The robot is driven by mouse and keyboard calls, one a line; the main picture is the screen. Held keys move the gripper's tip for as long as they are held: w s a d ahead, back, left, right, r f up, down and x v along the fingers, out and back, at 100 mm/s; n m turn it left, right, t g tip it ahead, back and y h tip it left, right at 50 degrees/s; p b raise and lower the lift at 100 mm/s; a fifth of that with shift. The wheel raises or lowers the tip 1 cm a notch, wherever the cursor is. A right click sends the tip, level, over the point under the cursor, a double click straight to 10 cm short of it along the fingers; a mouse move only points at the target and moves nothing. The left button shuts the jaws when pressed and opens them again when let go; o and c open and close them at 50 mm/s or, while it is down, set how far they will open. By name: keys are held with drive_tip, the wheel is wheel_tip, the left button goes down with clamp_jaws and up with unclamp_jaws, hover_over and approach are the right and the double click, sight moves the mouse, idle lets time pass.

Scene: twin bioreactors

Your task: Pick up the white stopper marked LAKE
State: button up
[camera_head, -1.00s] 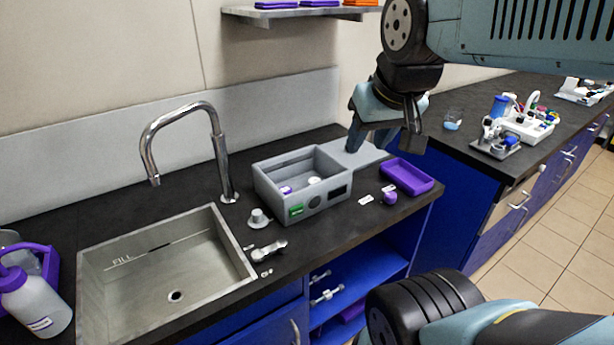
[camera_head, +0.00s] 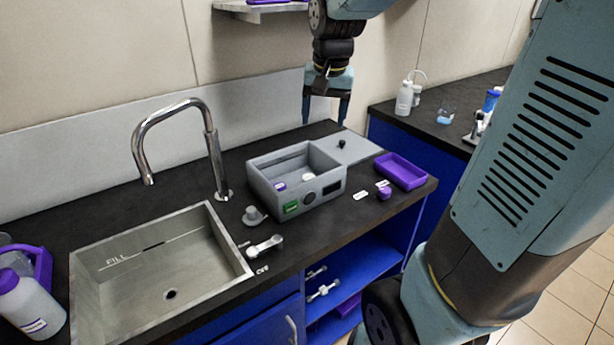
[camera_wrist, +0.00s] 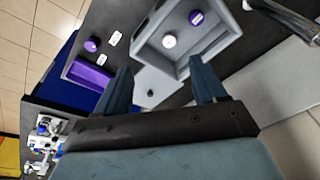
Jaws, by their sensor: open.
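A round white stopper (camera_head: 308,177) lies inside the open grey bath box (camera_head: 262,190) on the counter. It also shows in the wrist view (camera_wrist: 169,41); its marking is too small to read. A purple piece with a white label (camera_head: 280,186) lies in the same box, beside it (camera_wrist: 196,18). My gripper (camera_head: 325,112) is open and empty, pointing down, above and behind the box near the grey lid. In the wrist view, the white stopper appears beyond the gap between my fingers (camera_wrist: 160,70).
The grey lid (camera_head: 352,150) with a black knob lies right of the box. A purple tray (camera_head: 405,172), a purple stopper (camera_head: 384,194) and white labels (camera_head: 360,195) are at right. A sink (camera_head: 150,270) with a tall faucet (camera_head: 212,150) is at left. A shelf (camera_head: 262,8) hangs above.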

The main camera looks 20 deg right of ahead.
drive_tip(key=w+f+m+g, duration=0.2)
drive_tip(key=w+f+m, duration=0.1)
drive_tip(key=w+f, duration=0.75)
hover_over(308, 177)
wheel_tip(308, 177, down, 8)
drive_tip(key=shift+a+r, duration=0.1)
drive_tip(key=shift+r, duration=0.15)
drive_tip(key=shift+f, duration=2.9)
drive_tip(key=shift+c, duration=0.3)
drive_tip(key=c, duration=1.1)
